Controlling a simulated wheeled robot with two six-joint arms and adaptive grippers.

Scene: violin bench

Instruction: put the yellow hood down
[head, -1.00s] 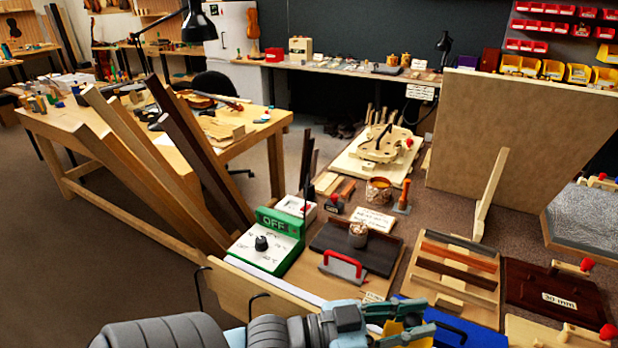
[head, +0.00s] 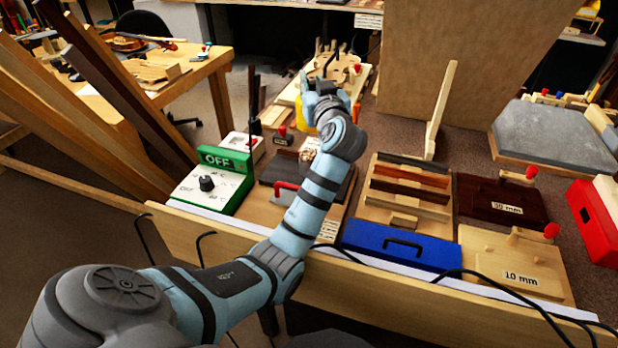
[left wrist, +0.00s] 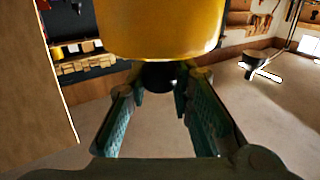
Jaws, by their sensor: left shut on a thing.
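The yellow hood (head: 302,110) is partly hidden behind my left wrist in the head view. It fills the top middle of the left wrist view (left wrist: 165,30), with a dark knob (left wrist: 158,76) at its near end. My left gripper (head: 320,88) is stretched out over the bench, near the violin body in its mould (head: 345,68). Its two fingers (left wrist: 160,95) are closed around the dark knob, so it holds the hood. I cannot tell whether the hood touches anything beneath it. My right gripper is not in view.
A green and white OFF switch box (head: 212,180) stands left of my arm. A dark mat with a red handle (head: 285,190) lies beside my forearm. A wooden rack of strips (head: 410,190), a blue case (head: 400,243) and a tall board (head: 460,60) are to the right.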

